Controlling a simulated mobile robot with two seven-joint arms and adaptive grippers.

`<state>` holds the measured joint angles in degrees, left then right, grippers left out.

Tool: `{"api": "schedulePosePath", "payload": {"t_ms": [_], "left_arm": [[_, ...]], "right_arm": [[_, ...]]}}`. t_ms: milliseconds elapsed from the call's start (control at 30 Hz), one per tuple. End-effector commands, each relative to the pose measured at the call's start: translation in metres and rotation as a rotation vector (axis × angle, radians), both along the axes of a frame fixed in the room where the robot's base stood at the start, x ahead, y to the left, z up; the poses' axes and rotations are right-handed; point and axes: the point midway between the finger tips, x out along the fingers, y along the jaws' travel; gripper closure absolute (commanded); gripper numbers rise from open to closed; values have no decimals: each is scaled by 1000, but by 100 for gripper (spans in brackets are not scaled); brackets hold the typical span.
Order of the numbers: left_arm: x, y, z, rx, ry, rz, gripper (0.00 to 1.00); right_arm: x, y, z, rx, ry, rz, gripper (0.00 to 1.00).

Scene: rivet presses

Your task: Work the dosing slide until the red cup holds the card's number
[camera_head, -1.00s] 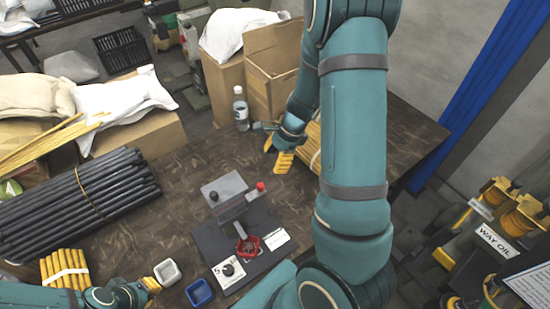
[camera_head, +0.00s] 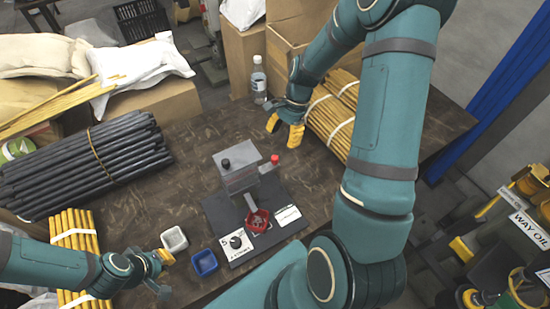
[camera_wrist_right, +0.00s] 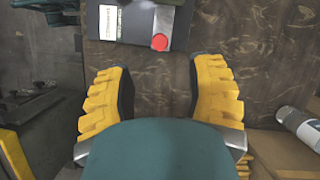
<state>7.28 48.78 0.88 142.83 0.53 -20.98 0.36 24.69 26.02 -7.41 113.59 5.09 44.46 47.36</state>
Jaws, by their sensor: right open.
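The dosing device stands on a dark base plate (camera_head: 214,212) at the table's middle, with a grey top (camera_head: 240,153), a black knob (camera_head: 226,163) and a red knob (camera_head: 276,160). The red knob also shows in the right wrist view (camera_wrist_right: 160,42). The red cup (camera_head: 257,220) sits on the plate below the grey top; its fill is unclear. A white card (camera_head: 287,215) lies right of it, too small to read. My right gripper (camera_head: 284,130) is open and empty behind the red knob, apart from it. My left gripper (camera_head: 163,272) is near the front left; its opening is unclear.
A grey cup (camera_head: 173,240) and a blue cup (camera_head: 204,262) stand left of the plate, near my left gripper. A white panel with a black dial (camera_head: 235,242) is at its front. Yellow rods (camera_head: 334,118), black rods (camera_head: 80,168) and a bottle (camera_head: 258,80) surround the device.

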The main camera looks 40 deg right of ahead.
Motion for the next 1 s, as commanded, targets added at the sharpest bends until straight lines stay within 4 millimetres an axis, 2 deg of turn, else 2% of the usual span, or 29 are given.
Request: {"api": "schedulePosePath", "payload": {"t_ms": [33,200,400,600,900,967,1000], "left_arm": [[-1,0,-3,0,2,-1,100],[-2,0,-8,-2,6,-4,100],[-4,-1,-12,-2,9,-7,100],[-5,-1,-14,-2,10,-7,100],[-5,-1,-13,-2,10,-7,100],[-5,-1,-13,-2,10,-7,100],[-4,-1,-13,-2,10,-7,100]], "right_arm": [[-1,4,-12,3,4,0,46],[-3,16,-42,2,3,-1,46],[-4,27,-68,2,3,-1,46],[-5,32,-78,0,0,-2,46],[-5,32,-78,0,0,-2,47],[-5,32,-78,0,0,-2,68],[-5,32,-78,0,0,-2,82]]}}
